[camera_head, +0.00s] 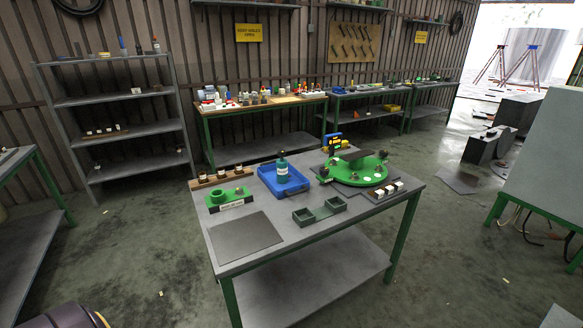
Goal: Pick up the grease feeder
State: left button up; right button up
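The work table (335,228) stands in the middle of the head view. A teal bottle with a white label and dark top (282,172) stands upright in a blue tray (304,184) on it; it looks like the grease feeder, though I cannot read its label. To its right is a round green disc-shaped fixture (348,177) with several small parts on it. A blue and yellow device (332,143) stands behind the disc. Neither gripper is in view.
A green holder with a label (216,208), a dark flat plate (244,236), a green two-pocket box (320,211) and strips with small parts (385,191) share the tabletop. A shelf rack (120,135) and crowded benches (262,104) stand behind.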

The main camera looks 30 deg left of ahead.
aim_at(282, 176)
jog(key=i+l+u, duration=0.15)
jog(key=i, duration=0.3)
jog(key=i+l+u, duration=0.15)
jog(key=i, duration=0.3)
jog(key=j, duration=0.1)
